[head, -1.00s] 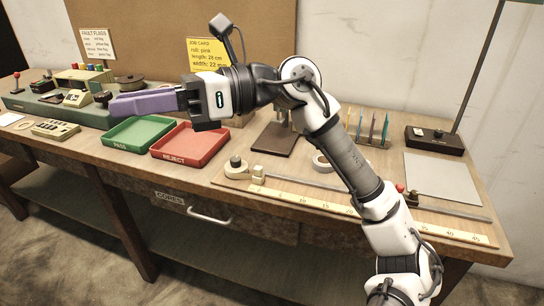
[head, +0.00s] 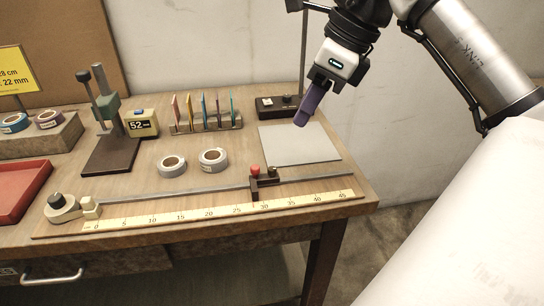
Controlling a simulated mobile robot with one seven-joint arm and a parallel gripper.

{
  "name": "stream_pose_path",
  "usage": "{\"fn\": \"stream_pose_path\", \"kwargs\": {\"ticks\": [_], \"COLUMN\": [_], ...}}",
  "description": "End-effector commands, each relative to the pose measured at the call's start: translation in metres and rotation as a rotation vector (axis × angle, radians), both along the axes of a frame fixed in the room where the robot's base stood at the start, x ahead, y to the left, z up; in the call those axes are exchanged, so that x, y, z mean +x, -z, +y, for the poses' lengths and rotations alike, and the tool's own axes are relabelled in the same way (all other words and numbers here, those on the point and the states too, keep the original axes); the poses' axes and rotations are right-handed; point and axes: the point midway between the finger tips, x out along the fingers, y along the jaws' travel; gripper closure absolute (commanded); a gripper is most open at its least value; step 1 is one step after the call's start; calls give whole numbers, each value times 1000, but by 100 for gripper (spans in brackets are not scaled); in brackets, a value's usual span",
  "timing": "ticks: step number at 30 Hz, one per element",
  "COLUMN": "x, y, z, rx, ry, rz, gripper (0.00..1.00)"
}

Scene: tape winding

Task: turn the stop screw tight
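The sliding stop (head: 254,188) is a dark block on the metal rail (head: 190,194) of the measuring board, with its pointer near the 28 mark of the scale. A red knob (head: 255,169) stands on top of it, and a small dark olive knob (head: 272,172) sits just right of that. I cannot tell from here which knob is the stop screw or how tight it is. My gripper (head: 301,122), with purple fingers pointing down, hangs above the grey mat, up and right of the stop, touching nothing. Its fingers overlap in this view, so their gap is hidden.
The grey mat (head: 300,145) lies clear behind the stop. A rack of coloured strips (head: 206,122), a black box (head: 278,106) with a post, and a press stand (head: 108,150) are at the back. The red tray (head: 20,190) is at left.

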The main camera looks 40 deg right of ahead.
Motion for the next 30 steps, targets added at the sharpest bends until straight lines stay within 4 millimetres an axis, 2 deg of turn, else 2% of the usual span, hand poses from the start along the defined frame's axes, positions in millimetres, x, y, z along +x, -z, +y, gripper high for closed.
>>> {"fn": "stream_pose_path", "kwargs": {"ticks": [5,15,21,25,30], "x": [1,24,36,40,42], "y": [14,79,110,122,127], "z": [1,16,23,26,27], "rx": [-4,-2,-1,-2,-2], "ry": [6,4,4,3,4], "rz": [8,6,5,4,3], "gripper": [63,63,63,63,63]}}
